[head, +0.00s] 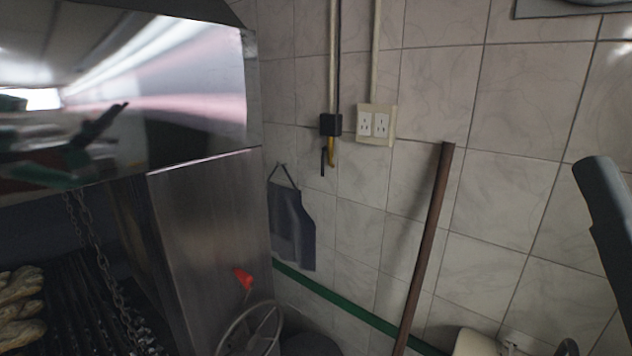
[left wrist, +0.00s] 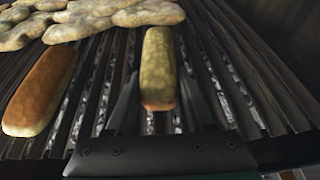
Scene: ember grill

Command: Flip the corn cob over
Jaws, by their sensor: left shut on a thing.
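In the left wrist view the corn cob (left wrist: 158,60) is a yellowish, speckled, elongated piece with a browned near end, lying lengthwise over the dark grill bars (left wrist: 95,85). My left gripper (left wrist: 158,88) has one finger on each side of the cob and is shut on its near part. The cob looks level with the bars; I cannot tell whether it is lifted. The head view does not show the cob or the left gripper. My right gripper is out of view; only a dark arm part of mine shows at the right edge of the head view.
An orange-brown elongated piece (left wrist: 40,90) lies left of the cob. Lumpy flat pale pieces (left wrist: 125,14) lie beyond it, and similar food (head: 20,305) shows in the head view. A chain (head: 100,260) hangs near the grill; a handwheel (head: 250,330) stands beside it.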

